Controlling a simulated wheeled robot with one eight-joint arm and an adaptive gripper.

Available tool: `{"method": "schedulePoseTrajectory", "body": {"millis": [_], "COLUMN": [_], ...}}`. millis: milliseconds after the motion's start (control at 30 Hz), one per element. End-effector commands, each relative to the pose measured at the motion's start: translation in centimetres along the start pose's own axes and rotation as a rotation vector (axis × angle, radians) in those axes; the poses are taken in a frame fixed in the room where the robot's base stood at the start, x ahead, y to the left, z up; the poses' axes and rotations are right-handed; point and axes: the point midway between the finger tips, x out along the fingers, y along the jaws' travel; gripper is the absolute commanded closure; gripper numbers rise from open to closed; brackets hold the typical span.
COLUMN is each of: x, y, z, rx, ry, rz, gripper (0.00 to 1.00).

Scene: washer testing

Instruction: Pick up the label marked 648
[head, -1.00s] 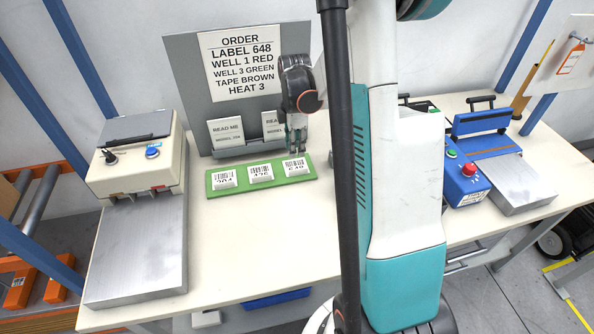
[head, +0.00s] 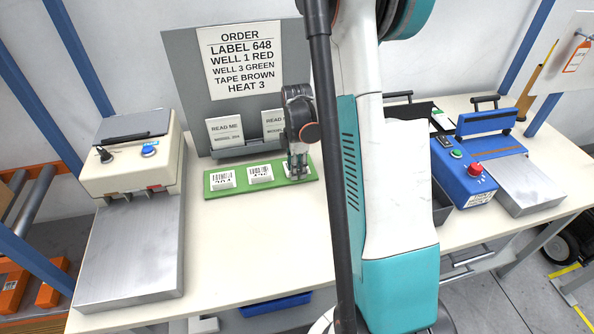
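Three white labels with barcodes lie in a row on a green tray (head: 240,189) on the table. The left label (head: 222,180) and the middle label (head: 260,174) are uncovered. The right label (head: 289,169) is mostly hidden by my gripper (head: 297,176), which points straight down with its fingertips at that label. A second ago its print seemed to read 648, upside down and blurred. I cannot tell whether the fingers are shut on it. The order sign (head: 241,60) behind reads LABEL 648.
A cream machine with a metal plate (head: 132,250) stands on the left. A blue machine (head: 465,170) with a red button stands on the right. READ ME cards (head: 225,132) stand behind the tray. The table front (head: 255,250) is clear.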

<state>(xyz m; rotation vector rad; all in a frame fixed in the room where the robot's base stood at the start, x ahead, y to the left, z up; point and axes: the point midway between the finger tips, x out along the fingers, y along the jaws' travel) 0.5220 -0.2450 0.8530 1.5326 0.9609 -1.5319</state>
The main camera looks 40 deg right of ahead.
Motion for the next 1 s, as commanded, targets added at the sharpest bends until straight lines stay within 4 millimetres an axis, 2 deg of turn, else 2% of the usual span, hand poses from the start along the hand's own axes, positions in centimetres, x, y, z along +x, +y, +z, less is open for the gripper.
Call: {"method": "schedulePoseTrajectory", "body": {"millis": [33,100,167,667,867,1000], "x": [0.0,-0.1,-0.1,-0.4,-2.5,-5.2], "y": [0.0,0.0,0.0,0.0,0.0,0.0], "z": [0.0,0.0,0.0,0.0,0.0,0.0], "rx": [0.0,0.0,0.0,0.0,0.0,0.0], "ry": [0.0,0.0,0.0,0.0,0.0,0.0], "rz": [0.0,0.0,0.0,0.0,0.0,0.0], "gripper": [0.76,0.91,1.0,1.0,1.0,1.0]}}
